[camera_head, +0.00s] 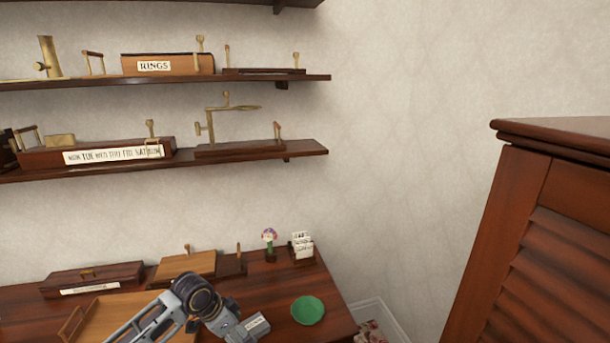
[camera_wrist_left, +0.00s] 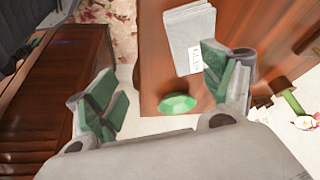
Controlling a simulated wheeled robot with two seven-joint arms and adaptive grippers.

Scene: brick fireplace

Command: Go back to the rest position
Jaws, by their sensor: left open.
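My left arm comes in from the lower left of the head view and ends over the desk. Its left gripper (camera_head: 246,328) is at the bottom edge, left of a round green dish (camera_head: 307,310) on the desk (camera_head: 335,318). In the left wrist view the left gripper (camera_wrist_left: 160,90) is open, its green-padded fingers wide apart with nothing held. The green dish (camera_wrist_left: 177,103) shows in the gap between them, apart from both. My right gripper is not in view.
A holder of white cards (camera_head: 302,246) and a small flower ornament (camera_head: 269,240) stand at the desk's back right. Wooden boxes (camera_head: 92,278) line its back. Shelves (camera_head: 255,148) hang above. A louvred cabinet (camera_head: 545,230) stands at right. The air right of the desk is clear.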

